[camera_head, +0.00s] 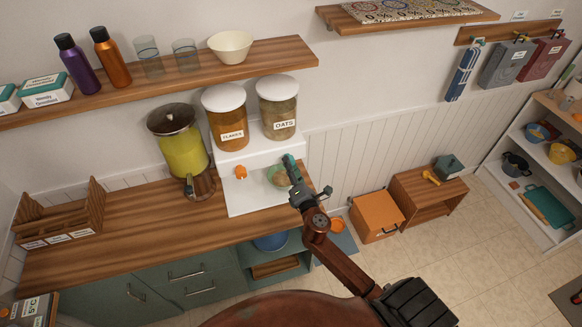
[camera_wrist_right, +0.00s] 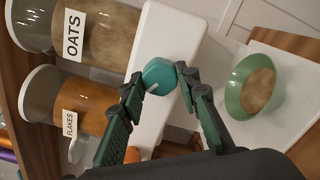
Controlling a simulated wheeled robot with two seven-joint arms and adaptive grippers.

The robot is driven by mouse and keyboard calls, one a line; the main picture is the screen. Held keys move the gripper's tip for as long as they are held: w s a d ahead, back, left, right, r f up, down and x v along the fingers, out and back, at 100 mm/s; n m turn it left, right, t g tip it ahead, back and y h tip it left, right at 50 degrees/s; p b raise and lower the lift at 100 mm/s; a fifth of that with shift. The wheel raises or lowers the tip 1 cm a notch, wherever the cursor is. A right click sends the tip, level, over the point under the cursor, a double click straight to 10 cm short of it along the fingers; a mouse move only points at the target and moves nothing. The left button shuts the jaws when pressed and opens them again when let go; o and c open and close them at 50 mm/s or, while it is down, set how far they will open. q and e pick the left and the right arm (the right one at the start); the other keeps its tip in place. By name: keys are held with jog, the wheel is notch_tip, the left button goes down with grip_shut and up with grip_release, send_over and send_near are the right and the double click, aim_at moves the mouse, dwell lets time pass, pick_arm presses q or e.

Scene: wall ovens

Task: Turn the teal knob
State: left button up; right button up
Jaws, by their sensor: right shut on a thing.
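The teal knob (camera_wrist_right: 159,73) is on the front of the white dispenser (camera_wrist_right: 172,40), under the oats jar (camera_head: 278,106). It shows a small pale mark on its edge. In the right wrist view my right gripper (camera_wrist_right: 160,84) has one finger on each side of the knob and is shut on it. In the head view the right gripper (camera_head: 291,172) reaches the dispenser front and largely covers the knob. A green bowl (camera_wrist_right: 236,98) with oats in it stands on the white base beside the gripper. My left gripper is not in view.
The flakes jar (camera_head: 226,118) and its orange knob (camera_head: 241,172) are to the left. A yellow-green jug (camera_head: 183,155) stands farther left on the wooden counter (camera_head: 130,228). A shelf (camera_head: 170,77) with bottles hangs above. An orange box (camera_head: 376,216) stands on the floor right.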

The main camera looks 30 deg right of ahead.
dwell(0.4)
jog(key=o, duration=1.1)
jog(key=shift+o, duration=0.2)
jog(key=shift+s, duration=0.1)
jog(key=v, duration=1.1)
jog(key=shift+s+a, duration=0.2)
jog(key=shift+s, duration=0.2)
